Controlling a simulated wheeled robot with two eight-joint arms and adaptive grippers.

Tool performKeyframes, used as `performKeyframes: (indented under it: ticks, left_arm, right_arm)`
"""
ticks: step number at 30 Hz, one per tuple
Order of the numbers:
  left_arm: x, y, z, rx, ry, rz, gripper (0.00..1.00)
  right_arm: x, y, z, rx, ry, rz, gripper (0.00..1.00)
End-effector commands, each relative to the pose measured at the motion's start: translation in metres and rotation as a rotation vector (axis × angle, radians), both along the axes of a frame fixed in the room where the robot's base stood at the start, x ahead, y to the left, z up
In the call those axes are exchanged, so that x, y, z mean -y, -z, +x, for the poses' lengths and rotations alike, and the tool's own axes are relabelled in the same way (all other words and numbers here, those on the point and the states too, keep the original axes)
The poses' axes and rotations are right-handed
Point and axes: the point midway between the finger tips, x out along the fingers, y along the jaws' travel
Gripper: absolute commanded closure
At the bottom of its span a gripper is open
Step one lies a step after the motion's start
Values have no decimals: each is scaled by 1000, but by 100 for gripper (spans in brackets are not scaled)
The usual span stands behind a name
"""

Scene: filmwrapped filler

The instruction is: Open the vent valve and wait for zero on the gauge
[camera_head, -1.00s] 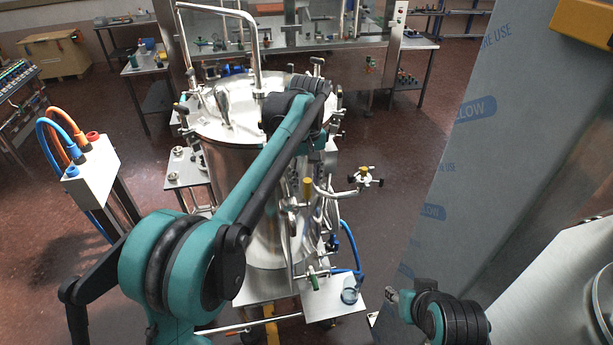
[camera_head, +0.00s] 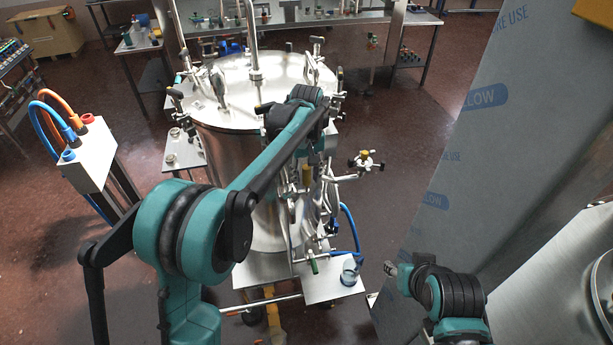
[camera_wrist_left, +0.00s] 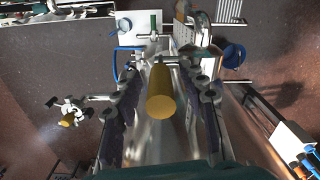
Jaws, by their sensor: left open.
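A steel vessel (camera_head: 240,95) with a flat lid stands in the middle of the head view, with pipes and small valves on its near right side. A yellow handle (camera_head: 306,176) shows among these pipes, below my left gripper (camera_head: 311,152). In the left wrist view, this yellow handle (camera_wrist_left: 161,92) lies between the spread fingers of my left gripper (camera_wrist_left: 160,74), with a gap on each side. A side valve with a yellow centre (camera_head: 365,161) sticks out to the right; it also shows in the wrist view (camera_wrist_left: 68,119). My right gripper (camera_head: 391,268) is small and unclear. I cannot make out a gauge face.
A low metal shelf (camera_head: 325,291) holds a glass cup (camera_head: 349,276). A blue hose (camera_head: 352,228) loops above it. A film-covered panel (camera_head: 470,150) stands at the right. A post box with blue and orange hoses (camera_head: 88,158) stands left. Floor lies clear between vessel and panel.

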Motion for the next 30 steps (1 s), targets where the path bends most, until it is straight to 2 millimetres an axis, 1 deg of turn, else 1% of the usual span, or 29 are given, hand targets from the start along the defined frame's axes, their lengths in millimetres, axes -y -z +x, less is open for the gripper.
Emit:
performKeyframes:
  ticks: [8,9,11,12,13,23,30]
  left_arm:
    - [0,2,0,0,0,0,58]
    - [0,2,0,0,0,0,69]
    - [0,2,0,0,0,0,85]
    - [0,2,0,0,0,0,95]
    - [0,2,0,0,0,0,100]
    - [1,3,-1,17,0,5,100]
    - [3,4,-8,116,3,37,100]
  right_arm:
    - [0,0,0,0,0,0,60]
    - [0,0,0,0,0,0,60]
    - [0,0,0,0,0,0,60]
    - [0,0,0,0,0,0,60]
    - [0,0,0,0,0,0,60]
    - [0,2,0,0,0,0,60]
    - [0,12,0,0,0,0,60]
